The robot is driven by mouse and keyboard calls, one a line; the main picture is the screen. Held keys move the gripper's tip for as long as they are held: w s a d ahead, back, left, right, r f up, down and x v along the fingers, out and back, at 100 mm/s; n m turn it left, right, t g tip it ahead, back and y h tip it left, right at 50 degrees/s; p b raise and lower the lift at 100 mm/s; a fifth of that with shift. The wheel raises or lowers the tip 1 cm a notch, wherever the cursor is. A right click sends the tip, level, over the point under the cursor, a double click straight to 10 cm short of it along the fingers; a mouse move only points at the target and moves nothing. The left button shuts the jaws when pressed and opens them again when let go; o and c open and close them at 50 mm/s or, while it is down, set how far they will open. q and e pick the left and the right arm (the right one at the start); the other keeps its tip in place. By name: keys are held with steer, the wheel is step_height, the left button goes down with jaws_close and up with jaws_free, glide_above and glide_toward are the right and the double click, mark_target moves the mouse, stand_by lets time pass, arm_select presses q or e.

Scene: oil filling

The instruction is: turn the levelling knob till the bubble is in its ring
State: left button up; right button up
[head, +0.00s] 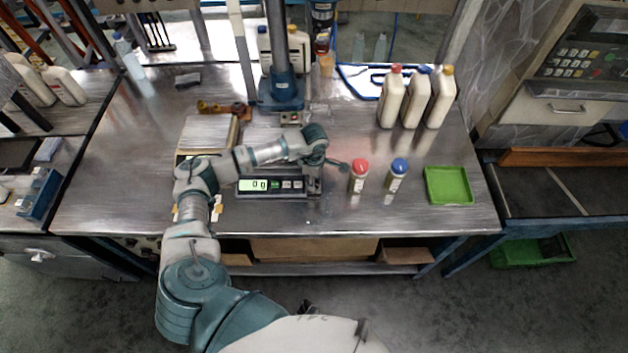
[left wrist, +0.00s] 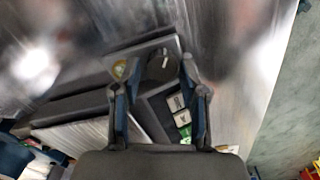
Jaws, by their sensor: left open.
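The scale (head: 272,186) stands near the front of the table with its display lit; its corner also shows in the left wrist view. On that corner is a round dark levelling knob (left wrist: 160,65) with a white mark. Beside it is the small bubble level (left wrist: 120,70), yellowish with a ring; I cannot tell where its bubble lies. My left gripper (left wrist: 153,78) is open, with its fingers on either side of the knob's near side; contact cannot be told. In the head view my left wrist hides the knob and level. My right gripper is not in view.
A red-capped bottle (head: 359,176) and a blue-capped bottle (head: 396,175) stand just right of the scale. A green tray (head: 448,185) lies farther right. Several white jugs (head: 391,98) stand behind. A post with a teal base (head: 281,92) rises behind the scale.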

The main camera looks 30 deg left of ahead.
arm_select(q)
step_height(320, 180, up, 11)
stand_by(0.3)
